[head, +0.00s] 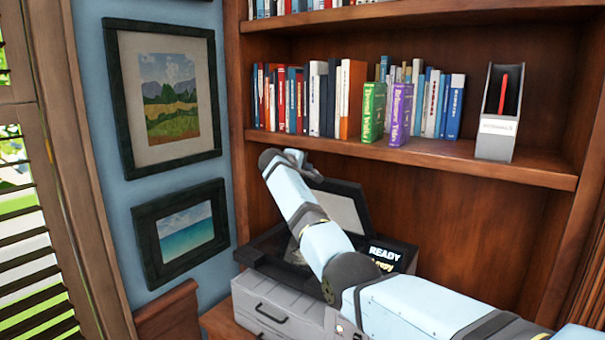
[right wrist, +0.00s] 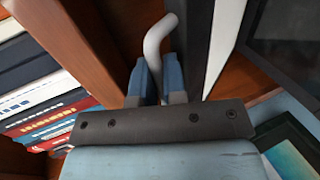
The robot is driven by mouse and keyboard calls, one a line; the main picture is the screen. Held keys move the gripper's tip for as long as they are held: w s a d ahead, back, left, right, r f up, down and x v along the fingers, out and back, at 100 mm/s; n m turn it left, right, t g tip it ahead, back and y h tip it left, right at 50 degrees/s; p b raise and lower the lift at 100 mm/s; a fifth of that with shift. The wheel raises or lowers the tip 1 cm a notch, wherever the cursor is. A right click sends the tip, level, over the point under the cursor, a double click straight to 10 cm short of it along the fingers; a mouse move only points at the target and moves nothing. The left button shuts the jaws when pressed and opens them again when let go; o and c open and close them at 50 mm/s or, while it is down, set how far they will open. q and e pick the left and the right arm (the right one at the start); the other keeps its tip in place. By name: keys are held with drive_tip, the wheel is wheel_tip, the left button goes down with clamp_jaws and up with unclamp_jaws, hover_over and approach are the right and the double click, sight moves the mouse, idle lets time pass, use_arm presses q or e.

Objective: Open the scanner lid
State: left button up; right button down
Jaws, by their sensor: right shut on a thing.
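The black scanner (head: 405,252) sits on a grey drawer unit, its front showing "READY". Its lid (head: 342,207) stands raised at a steep tilt, with a pale inner panel facing out. My right gripper (head: 300,160) is at the lid's upper left edge, with my arm crossing in front of the scanner. In the right wrist view, the blue fingers of my right gripper (right wrist: 160,82) are shut on a bent, light grey handle (right wrist: 157,42) beside the lid's dark edge (right wrist: 197,45). The arm hides part of the scanner bed. My left gripper is out of view.
A bookcase shelf (head: 420,154) with books and a grey magazine holder (head: 497,130) runs above the scanner. The grey drawer unit (head: 285,305) stands below. Framed pictures (head: 165,95) hang on the blue wall at left. The bay right of the scanner looks clear.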

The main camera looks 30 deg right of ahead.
drive_tip(key=c, duration=1.2)
unclamp_jaws()
drive_tip(key=shift+a, duration=0.1)
drive_tip(key=b+v, duration=0.3)
drive_tip(key=v, duration=1.1)
drive_tip(key=shift+s, duration=0.1)
